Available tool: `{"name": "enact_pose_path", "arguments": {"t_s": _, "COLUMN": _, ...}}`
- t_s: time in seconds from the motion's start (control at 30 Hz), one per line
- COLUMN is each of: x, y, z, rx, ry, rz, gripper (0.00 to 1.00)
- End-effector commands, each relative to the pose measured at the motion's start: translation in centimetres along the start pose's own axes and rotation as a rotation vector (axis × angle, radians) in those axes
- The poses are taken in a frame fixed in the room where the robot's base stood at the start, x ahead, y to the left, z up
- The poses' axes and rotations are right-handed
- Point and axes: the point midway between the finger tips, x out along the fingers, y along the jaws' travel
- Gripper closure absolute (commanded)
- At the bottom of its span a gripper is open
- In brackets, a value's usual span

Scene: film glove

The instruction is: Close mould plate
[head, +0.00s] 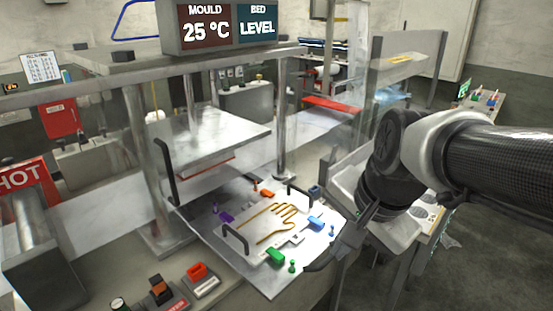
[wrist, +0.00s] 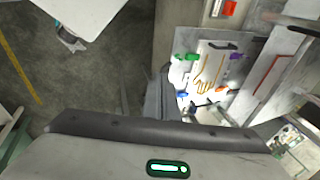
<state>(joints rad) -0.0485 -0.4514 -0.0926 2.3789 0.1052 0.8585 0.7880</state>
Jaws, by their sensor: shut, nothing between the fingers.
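The mould plate (head: 277,238) is a pale flat plate with a gold hand-shaped outline (head: 283,222), lying on the metal bed (head: 208,240) below a raised upper platen (head: 205,138). Two black handles stand on the plate. Green (head: 275,256), blue (head: 316,223), orange (head: 267,194) and purple (head: 226,216) clamps sit around its edges. The plate also shows in the wrist view (wrist: 211,70). My gripper (head: 335,245) is at the bed's right front corner, apart from the plate handles. It looks shut and empty; its fingertips are hard to make out.
A tall black handle (head: 165,172) hangs at the upper platen's left corner. Metal posts (head: 281,125) flank the press. A display (head: 220,25) reads 25 °C and LEVEL. A red HOT sign (head: 22,183) is at left. Open floor (wrist: 100,75) lies beside the bench.

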Motion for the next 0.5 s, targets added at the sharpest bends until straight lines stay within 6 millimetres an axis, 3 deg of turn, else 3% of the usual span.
{"name": "enact_pose_path", "arguments": {"t_s": 0.03, "x": 3.3, "y": 0.1, "z": -0.3, "rx": 0.186, "ry": -0.032, "rz": 0.021, "gripper": 1.00}}
{"name": "enact_pose_path", "arguments": {"t_s": 0.2, "x": 10.2, "y": -0.5, "z": -1.8, "rx": 0.826, "ry": -0.080, "rz": 0.099, "gripper": 1.00}}
{"name": "enact_pose_path", "arguments": {"t_s": 0.33, "x": 14.3, "y": -0.6, "z": -2.7, "rx": 1.203, "ry": -0.077, "rz": 0.158, "gripper": 1.00}}
{"name": "enact_pose_path", "arguments": {"t_s": 0.5, "x": 16.9, "y": -0.6, "z": -3.4, "rx": 1.465, "ry": -0.058, "rz": 0.200, "gripper": 1.00}}
